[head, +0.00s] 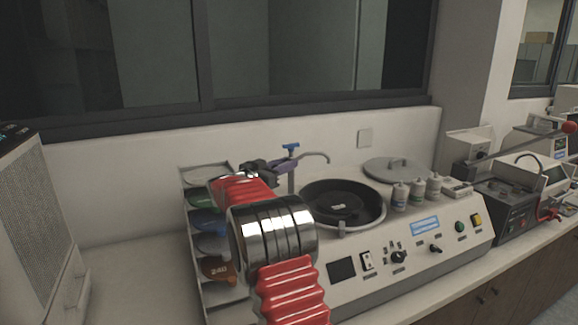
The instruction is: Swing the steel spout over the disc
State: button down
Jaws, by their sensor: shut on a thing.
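The steel spout (316,154) curves out to the right from its upright post (291,180), which carries a blue tap handle (291,146). Its tip hangs near the far rim of the round bowl, above that rim in the picture. The dark disc (325,199) lies in the bowl (377,216), with a small pale piece on it. My gripper (288,164) reaches in from the left and is shut on the spout near the post. The exact grip is small and partly hidden by the jaws and my arm.
Several small bottles (400,197) stand right of the bowl, and a round lid (397,169) lies behind them. A rack of coloured discs (217,270) stands at the left. A wall and window frame close off the back.

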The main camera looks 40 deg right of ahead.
jog(key=shift+w+a+r, duration=0.15)
jog(key=shift+w+a, duration=0.05)
jog(key=shift+w, duration=0.05)
jog(key=c, duration=1.9)
grip_release()
jog(key=shift+o, duration=0.4)
jog(key=shift+s+d, duration=0.15)
jog(key=v, duration=1.4)
jog(key=shift+d, duration=0.1)
